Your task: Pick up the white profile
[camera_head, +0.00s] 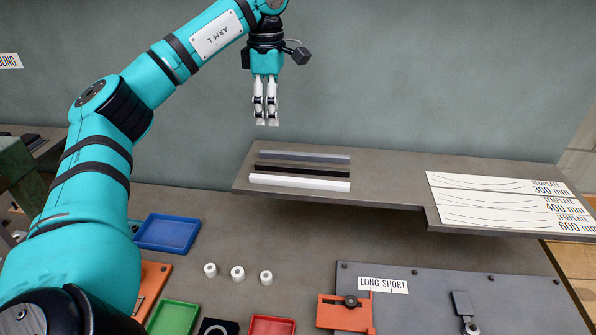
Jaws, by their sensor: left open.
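The white profile (299,183) is a straight bar lying on the raised grey shelf (390,172), nearest the shelf's front edge. A black profile (317,172) and a grey profile (304,156) lie behind it, roughly parallel. My left gripper (266,122) points down above the left part of the shelf, beyond and above the profiles in the picture. It is open and empty, with its two fingers only a small gap apart. It is not touching any profile. My right gripper is not in view.
A template sheet (510,203) covers the shelf's right end. Below are a blue tray (168,233), green tray (173,318), red tray (271,326), three small white cylinders (237,273) and a grey plate (430,318) with an orange block (345,313). The shelf between profiles and sheet is clear.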

